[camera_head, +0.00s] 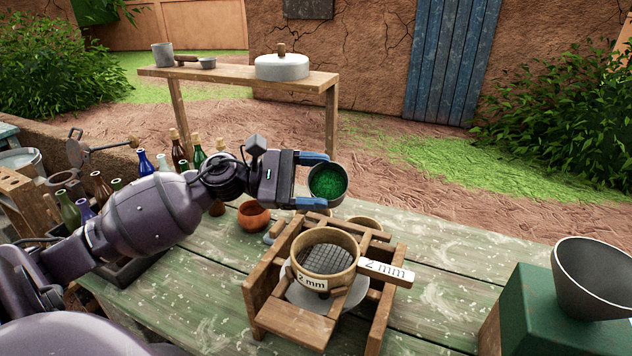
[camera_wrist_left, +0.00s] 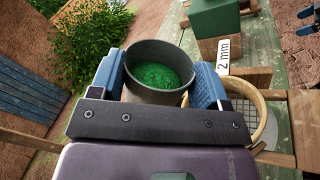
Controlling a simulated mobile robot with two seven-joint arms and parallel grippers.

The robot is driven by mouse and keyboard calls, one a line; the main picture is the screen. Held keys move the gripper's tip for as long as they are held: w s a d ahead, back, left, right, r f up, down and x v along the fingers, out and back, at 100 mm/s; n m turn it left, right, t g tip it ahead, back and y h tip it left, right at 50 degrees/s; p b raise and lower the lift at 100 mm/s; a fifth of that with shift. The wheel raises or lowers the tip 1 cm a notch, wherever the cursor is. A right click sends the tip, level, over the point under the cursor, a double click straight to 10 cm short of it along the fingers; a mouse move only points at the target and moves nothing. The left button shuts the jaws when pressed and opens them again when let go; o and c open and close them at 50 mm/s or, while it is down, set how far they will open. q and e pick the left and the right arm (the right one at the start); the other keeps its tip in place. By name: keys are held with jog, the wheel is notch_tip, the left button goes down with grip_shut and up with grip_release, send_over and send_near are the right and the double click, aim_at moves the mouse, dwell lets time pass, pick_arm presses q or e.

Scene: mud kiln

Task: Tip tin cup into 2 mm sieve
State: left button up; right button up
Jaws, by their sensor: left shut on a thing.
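My left gripper (camera_head: 312,180) is shut on the tin cup (camera_head: 342,196), a dark round cup with green grains inside. It holds the cup in the air behind and above the sieve. The left wrist view shows the cup (camera_wrist_left: 136,60) between the two blue fingers, with the green grains lying in it. The 2 mm sieve (camera_head: 327,284) is a round wooden ring with a wire mesh, labelled "2 mm", on a wooden frame (camera_head: 256,290). Its mesh looks empty. Part of the sieve (camera_wrist_left: 262,104) shows in the left wrist view.
A green box (camera_head: 534,318) with a dark funnel (camera_head: 590,278) stands at the right of the green table (camera_head: 440,262). An orange bowl (camera_head: 254,216) is left of the frame. Several bottles (camera_head: 68,210) stand at the left. The table between frame and box is clear.

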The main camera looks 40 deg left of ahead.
pick_arm(q)
jog(key=shift+f+m, duration=0.15)
jog(key=shift+m, duration=0.25)
jog(key=shift+s+d+f+m+b, duration=0.2)
jog(key=shift+m+b, duration=0.4)
jog(key=shift+m, duration=0.2)
jog(key=shift+f+m, duration=0.1)
jog(key=shift+m, duration=0.2)
jog(key=shift+s+f+m+b, duration=0.2)
jog(key=shift+m+b, duration=0.2)
jog(key=shift+m, duration=0.2)
jog(key=shift+d+f+m+b, duration=0.1)
jog(key=shift+m+b, duration=0.2)
jog(key=shift+b, duration=0.15)
pick_arm(e)
jog(key=f, duration=0.4)
jog(key=shift+s, duration=0.3)
pick_arm(q)
jog(key=shift+f+m+b, duration=0.15)
jog(key=shift+m+b, duration=0.15)
jog(key=shift+b, duration=0.1)
pick_arm(e)
jog(key=shift+w+a+f, duration=0.1)
jog(key=shift+w+a, duration=0.05)
jog(key=shift+w, duration=0.2)
